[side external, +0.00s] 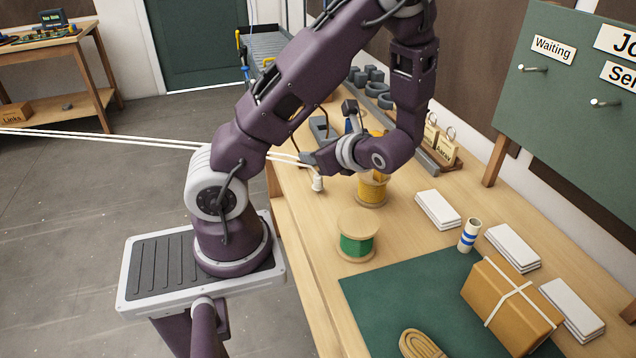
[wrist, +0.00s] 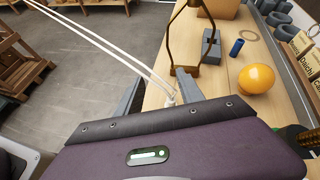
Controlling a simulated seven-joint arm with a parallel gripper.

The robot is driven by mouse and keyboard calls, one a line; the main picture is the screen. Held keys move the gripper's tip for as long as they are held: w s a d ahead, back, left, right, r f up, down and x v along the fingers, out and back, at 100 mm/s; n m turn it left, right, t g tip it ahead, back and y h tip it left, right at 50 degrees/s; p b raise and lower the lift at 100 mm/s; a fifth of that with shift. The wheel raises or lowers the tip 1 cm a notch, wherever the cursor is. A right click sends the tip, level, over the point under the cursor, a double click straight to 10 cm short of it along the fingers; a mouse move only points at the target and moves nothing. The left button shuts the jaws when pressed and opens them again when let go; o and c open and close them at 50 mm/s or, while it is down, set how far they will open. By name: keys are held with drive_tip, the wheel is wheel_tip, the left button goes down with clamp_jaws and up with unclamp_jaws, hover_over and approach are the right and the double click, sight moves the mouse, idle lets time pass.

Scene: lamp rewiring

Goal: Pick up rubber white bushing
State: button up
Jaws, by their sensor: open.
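The white bushing (side external: 318,183) is a small upright piece near the left edge of the wooden bench, with two white cords (side external: 140,140) running up to it from the left. My gripper (side external: 308,160) is just above and beside it. In the wrist view, the bushing (wrist: 170,99) shows between the two grey fingers of my open gripper (wrist: 158,92), closer to the right finger. Its lower part is hidden by my gripper body. I cannot tell whether a finger touches it.
A yellow spool (side external: 373,190) and a green spool (side external: 357,243) stand nearby on the bench. White stacks (side external: 438,209) and a tied box (side external: 510,303) sit farther right.

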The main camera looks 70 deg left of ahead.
sight(316, 175)
drive_tip(key=f+m, duration=0.1)
drive_tip(key=f, duration=0.2)
drive_tip(key=w+a+f+m+y, duration=0.1)
drive_tip(key=f, duration=0.2)
drive_tip(key=a+f+m, duration=0.1)
drive_tip(key=f, duration=0.2)
drive_tip(key=shift+w+t, duration=0.25)
drive_tip(key=shift+t, duration=0.15)
drive_tip(key=shift+a+f, duration=0.2)
drive_tip(key=shift+f, duration=0.05)
drive_tip(key=x, duration=0.4)
drive_tip(key=shift+s+a+f, duration=0.1)
drive_tip(key=shift+a, duration=0.2)
clamp_jaws()
